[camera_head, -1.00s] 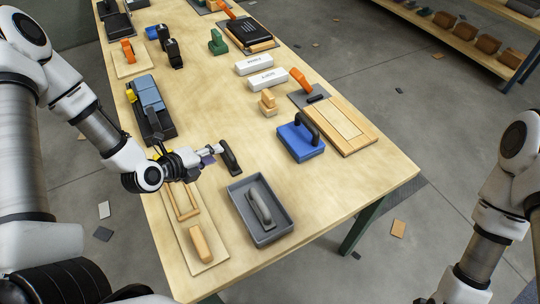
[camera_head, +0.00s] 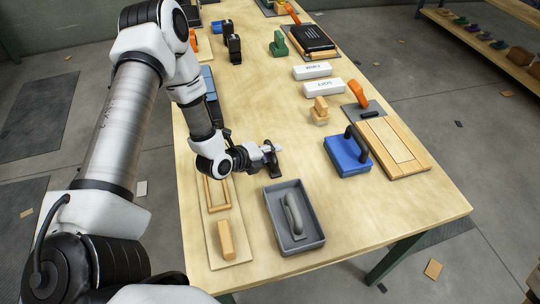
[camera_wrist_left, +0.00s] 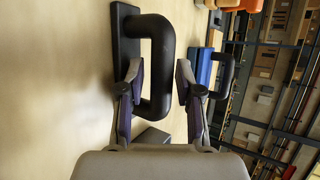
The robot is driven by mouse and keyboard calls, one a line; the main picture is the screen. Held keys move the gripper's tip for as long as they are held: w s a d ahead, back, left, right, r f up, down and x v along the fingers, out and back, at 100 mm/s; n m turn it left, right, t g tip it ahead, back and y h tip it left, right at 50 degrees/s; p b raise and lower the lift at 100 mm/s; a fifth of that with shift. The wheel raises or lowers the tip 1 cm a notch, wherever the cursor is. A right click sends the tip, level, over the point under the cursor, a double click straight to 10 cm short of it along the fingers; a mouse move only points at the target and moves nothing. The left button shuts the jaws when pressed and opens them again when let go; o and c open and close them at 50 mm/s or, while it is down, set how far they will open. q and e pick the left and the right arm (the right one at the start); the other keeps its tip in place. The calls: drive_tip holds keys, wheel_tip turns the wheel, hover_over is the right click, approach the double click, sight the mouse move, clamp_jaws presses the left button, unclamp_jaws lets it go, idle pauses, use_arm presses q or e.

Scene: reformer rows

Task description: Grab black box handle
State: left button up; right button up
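A black handle on a flat black base (camera_head: 277,171) stands on the wooden table, just beyond the grey tray. In the left wrist view the black handle (camera_wrist_left: 164,62) is a thick loop rising sideways from its base plate. My left gripper (camera_head: 268,150) is at this handle. In the wrist view its fingers (camera_wrist_left: 160,82) are apart, one inside the loop and one outside, with the bar between them. I see no clear grip on the bar. My right gripper is out of view.
A grey tray (camera_head: 318,240) with a grey handled tool lies nearer. A blue block with a black handle (camera_head: 345,158) stands to the right, beside a wooden panel (camera_head: 415,162). A framed wooden board (camera_head: 240,243) lies to the left. Bare table separates these.

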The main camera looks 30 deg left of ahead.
use_arm(q)
drive_tip(key=c, duration=0.5)
drive_tip(key=shift+d, duration=0.2)
clamp_jaws()
